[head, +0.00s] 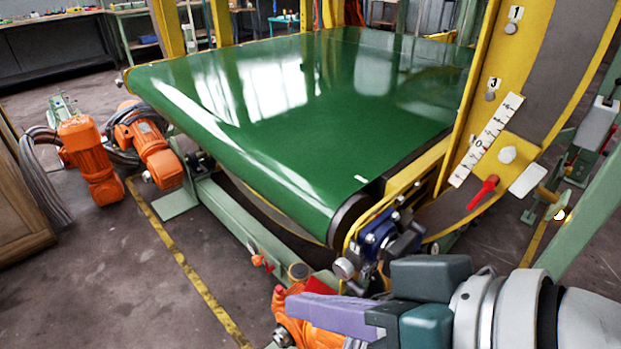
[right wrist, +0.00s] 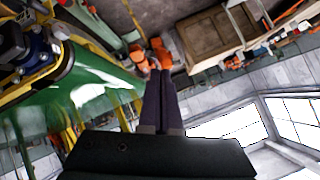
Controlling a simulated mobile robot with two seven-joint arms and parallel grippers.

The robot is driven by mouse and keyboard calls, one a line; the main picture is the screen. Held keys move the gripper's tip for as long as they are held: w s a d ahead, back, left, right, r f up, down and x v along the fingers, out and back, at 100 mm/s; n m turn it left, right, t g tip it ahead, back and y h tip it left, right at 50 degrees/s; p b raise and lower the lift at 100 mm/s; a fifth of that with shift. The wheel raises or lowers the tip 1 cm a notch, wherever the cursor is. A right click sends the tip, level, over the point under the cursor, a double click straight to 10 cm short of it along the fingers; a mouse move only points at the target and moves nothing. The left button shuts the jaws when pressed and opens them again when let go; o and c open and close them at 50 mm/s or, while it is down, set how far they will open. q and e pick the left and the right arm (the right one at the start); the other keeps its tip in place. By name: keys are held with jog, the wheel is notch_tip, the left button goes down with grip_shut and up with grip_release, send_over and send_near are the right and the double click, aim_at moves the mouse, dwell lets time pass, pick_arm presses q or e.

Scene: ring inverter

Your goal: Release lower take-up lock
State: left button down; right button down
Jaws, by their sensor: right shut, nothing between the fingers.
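A red lever (head: 483,190) sits on the yellow side plate at the right, below a white number scale (head: 487,140). A blue bearing block (head: 379,236) with dark and metal fittings is at the near corner of the green belt (head: 300,110). A red part (head: 318,286) shows just behind my right gripper, partly hidden. I cannot tell which of these is the lower take-up lock. My right gripper (head: 291,304) has purple fingers, shut and empty, pointing left below the bearing block. The fingers also show together in the right wrist view (right wrist: 161,76). My left gripper is not in view.
Orange motors (head: 90,160) with grey cables stand on the floor at the left. A small red-orange knob (head: 262,262) is on the green lower frame (head: 225,215). Another orange motor (head: 300,325) lies under my right gripper.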

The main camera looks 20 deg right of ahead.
jog(key=w+d+f+m+t+h+b, duration=0.1)
jog(key=w+f+m+t+b, duration=0.35)
jog(key=f+b, duration=0.55)
jog(key=w+d+f+m+t+h+b, duration=0.1)
jog(key=w+f+m+t+b, duration=0.3)
jog(key=f+b, duration=0.7)
jog(key=d+f+m+h+b, duration=0.3)
jog(key=f+m+h+b, duration=0.1)
jog(key=f+b, duration=0.1)
jog(key=s+d+f+m+g+h+b, duration=0.1)
jog(key=d+f+m+h+b, duration=0.2)
jog(key=d+f+m+b, duration=0.1)
jog(key=d+f+m+h+b, duration=0.4)
jog(key=f+m+b, duration=0.2)
jog(key=f+b, duration=0.2)
jog(key=shift+s+d+f+g+h+b, duration=0.15)
jog(key=shift+s+d+g+h+b, duration=0.15)
jog(key=shift+b, duration=0.2)
jog(key=shift+s+d+f+m+h, duration=0.2)
jog(key=shift+m+h, duration=0.1)
jog(key=shift+m, duration=0.15)
jog(key=shift+w, duration=0.1)
jog(key=shift+w, duration=0.1)
